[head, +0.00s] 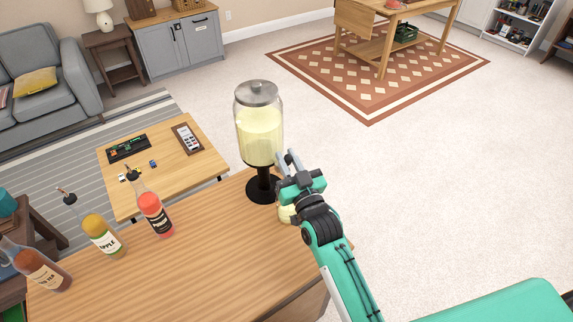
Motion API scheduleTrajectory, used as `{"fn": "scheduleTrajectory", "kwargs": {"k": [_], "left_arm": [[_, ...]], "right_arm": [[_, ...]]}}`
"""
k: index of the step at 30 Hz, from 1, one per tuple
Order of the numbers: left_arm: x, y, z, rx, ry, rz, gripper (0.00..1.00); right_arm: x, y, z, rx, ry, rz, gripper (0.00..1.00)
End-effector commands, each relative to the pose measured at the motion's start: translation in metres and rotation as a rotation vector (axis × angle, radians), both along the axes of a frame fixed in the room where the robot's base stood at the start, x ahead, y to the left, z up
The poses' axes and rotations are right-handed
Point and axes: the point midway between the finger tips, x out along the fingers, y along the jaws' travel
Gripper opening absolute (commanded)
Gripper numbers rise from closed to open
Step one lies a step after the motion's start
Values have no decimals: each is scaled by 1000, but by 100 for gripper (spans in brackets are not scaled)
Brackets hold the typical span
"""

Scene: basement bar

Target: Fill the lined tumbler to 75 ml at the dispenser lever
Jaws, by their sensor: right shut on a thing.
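The glass dispenser (259,130) stands on a black pedestal near the right end of the wooden counter. It has a grey lid and holds pale yellow liquid. My right gripper (287,160) is at the dispenser's lower right side, shut on what looks like its lever, which the fingers hide. A pale yellow rounded shape, apparently the tumbler (286,214), shows on the counter below the gripper, right of the pedestal. My gripper and arm cover most of it, so its lines and liquid level cannot be read. My left gripper is not in view.
Bottles with pourers stand on the counter (190,245) to the left: a red one (155,214), a yellow-green one (103,236) and a brownish one (40,270). A low table (190,178) stands beyond. The counter's right end is close to the dispenser.

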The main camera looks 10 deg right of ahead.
Motion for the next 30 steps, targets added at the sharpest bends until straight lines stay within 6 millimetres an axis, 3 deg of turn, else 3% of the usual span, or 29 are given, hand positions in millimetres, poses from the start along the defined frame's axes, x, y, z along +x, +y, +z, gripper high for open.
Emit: {"fn": "scheduleTrajectory", "kwargs": {"k": [10,11,14,24,30], "left_arm": [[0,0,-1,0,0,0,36],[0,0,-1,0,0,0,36],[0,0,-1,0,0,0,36],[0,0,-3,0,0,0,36],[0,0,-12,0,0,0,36]], "right_arm": [[-1,0,1,4,-8,0,0],[-1,0,1,4,-8,0,21],[0,0,1,4,-8,0,39],[-3,-1,-1,3,-8,0,39],[-25,-5,-10,1,-6,1,39]]}}
